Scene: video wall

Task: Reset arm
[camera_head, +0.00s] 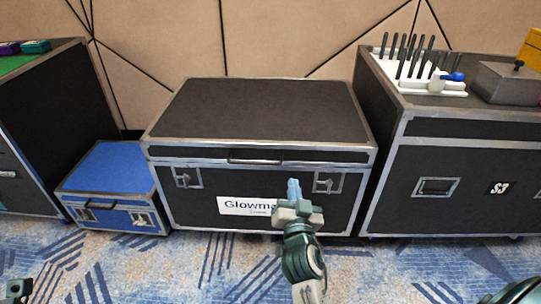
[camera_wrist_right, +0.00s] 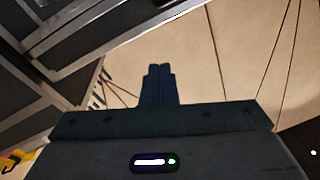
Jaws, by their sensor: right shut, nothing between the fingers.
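My right gripper (camera_head: 294,188) is in front of the black flight case in the middle of the head view. Its fingers are together with nothing between them, and they point up and away from me. In the right wrist view the shut fingers (camera_wrist_right: 158,84) show against the tan wall. The gripper covers part of the white label on the case front. My left gripper is not clearly seen in the head view; only a dark piece shows at the lower left corner.
The closed black case (camera_head: 262,112) stands between a small blue case (camera_head: 108,170) and a tall right case (camera_head: 440,160) holding a white rack of black sticks (camera_head: 408,72) and a grey box (camera_head: 508,82). Another dark case (camera_head: 58,110) stands left. Patterned blue carpet (camera_head: 190,270) lies clear in front.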

